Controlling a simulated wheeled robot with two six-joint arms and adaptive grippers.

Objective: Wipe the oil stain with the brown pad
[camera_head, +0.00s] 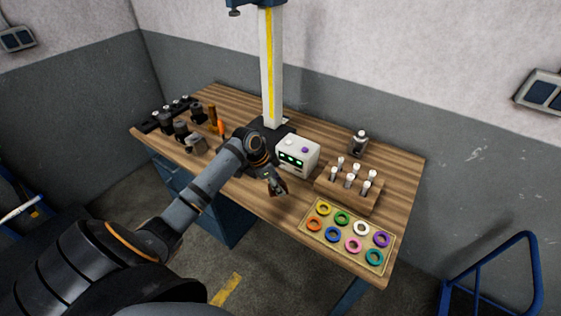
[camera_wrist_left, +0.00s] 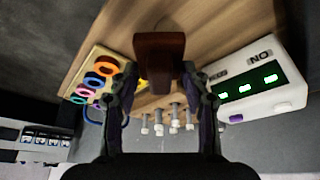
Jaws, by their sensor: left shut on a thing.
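My left gripper (camera_head: 277,185) is over the front middle of the wooden workbench (camera_head: 240,190), in front of the white box with green displays. It is shut on the brown pad (camera_wrist_left: 160,50). The pad is a reddish-brown block between the two fingertips in the left wrist view (camera_wrist_left: 160,78). It is close to the bench top, but I cannot tell if it touches the wood. I cannot make out an oil stain in either view; the pad and gripper hide part of the wood. My right gripper is not in view.
The white box (camera_head: 298,153) stands just behind the gripper. A wooden rack (camera_head: 335,192) of several pegs and a tray (camera_head: 309,230) of coloured rings are to the right. Dark tool holders (camera_head: 180,130) stand at the left. A pillar (camera_head: 271,70) rises behind.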

